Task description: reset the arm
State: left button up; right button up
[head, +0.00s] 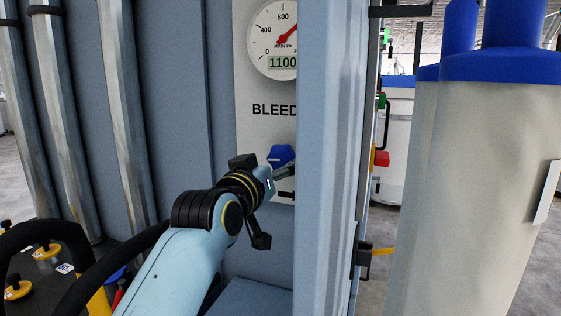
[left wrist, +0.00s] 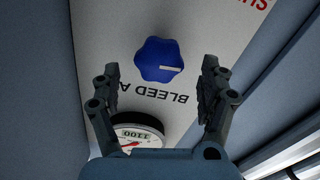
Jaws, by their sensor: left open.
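My left arm (head: 180,272) reaches in from the lower left toward a pale panel marked "BLEED". My left gripper (head: 288,182) is in front of the panel, partly hidden by a grey-blue post. In the left wrist view the gripper (left wrist: 161,75) is open, with its fingers spread and nothing held. A blue lobed knob (head: 281,155) is on the panel just above the gripper. In the left wrist view the knob (left wrist: 155,60) appears between the fingers, not visibly touched by them. My right gripper is not in view.
A round gauge (head: 275,40) reading 1100 sits above the knob. The grey-blue post (head: 325,150) stands close to the gripper's right. Large pale cylinders with blue tops (head: 475,190) stand at the right. Metal pipes (head: 125,110) run down the left.

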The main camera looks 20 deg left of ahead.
pick_arm(q)
jog(key=s, duration=0.2)
jog(key=shift+s, duration=0.35)
